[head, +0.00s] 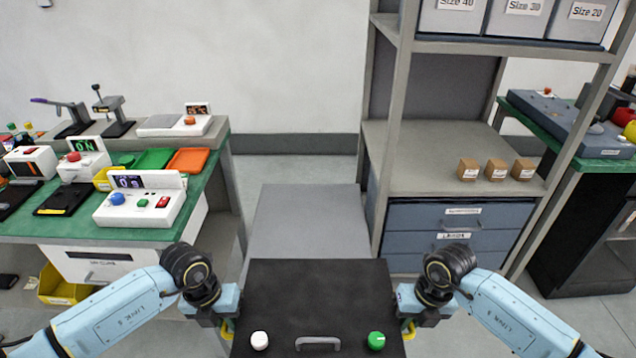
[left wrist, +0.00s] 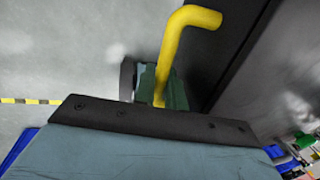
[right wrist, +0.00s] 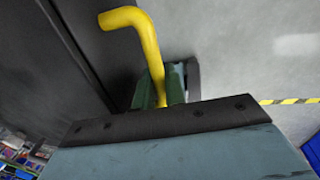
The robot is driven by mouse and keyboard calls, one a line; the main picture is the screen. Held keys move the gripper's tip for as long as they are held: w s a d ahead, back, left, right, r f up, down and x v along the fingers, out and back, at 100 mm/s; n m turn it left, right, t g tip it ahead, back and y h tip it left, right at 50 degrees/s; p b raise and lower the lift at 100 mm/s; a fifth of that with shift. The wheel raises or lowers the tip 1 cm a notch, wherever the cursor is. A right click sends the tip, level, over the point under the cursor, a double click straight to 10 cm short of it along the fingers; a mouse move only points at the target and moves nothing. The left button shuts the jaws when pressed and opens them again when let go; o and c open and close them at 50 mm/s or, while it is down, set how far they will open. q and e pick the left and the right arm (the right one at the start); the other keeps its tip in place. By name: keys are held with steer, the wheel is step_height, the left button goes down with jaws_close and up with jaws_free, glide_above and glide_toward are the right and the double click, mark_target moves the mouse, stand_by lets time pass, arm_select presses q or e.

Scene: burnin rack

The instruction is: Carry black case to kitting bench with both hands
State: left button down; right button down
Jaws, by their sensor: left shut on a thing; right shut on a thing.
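The black case (head: 310,295) is held level in front of me in the head view, with a white knob, a green knob and a grey handle on its top near my side. My left gripper (head: 229,322) is at its left side, shut on a yellow side handle, which shows large in the left wrist view (left wrist: 180,50). My right gripper (head: 405,325) is at its right side, shut on the other yellow handle, seen in the right wrist view (right wrist: 145,45). The fingertips are partly hidden. Which bench is the kitting bench I cannot tell from labels.
A green-topped bench (head: 60,228) with devices and trays stands at left. A grey shelf rack (head: 385,150) with small boxes and blue drawers stands ahead right. Another green-topped bench (head: 535,125) is at far right. A grey low surface (head: 305,222) lies beyond the case.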

arm_select(q)
steer(key=shift+r, duration=0.15)
arm_select(e)
steer(key=shift+r, duration=0.1)
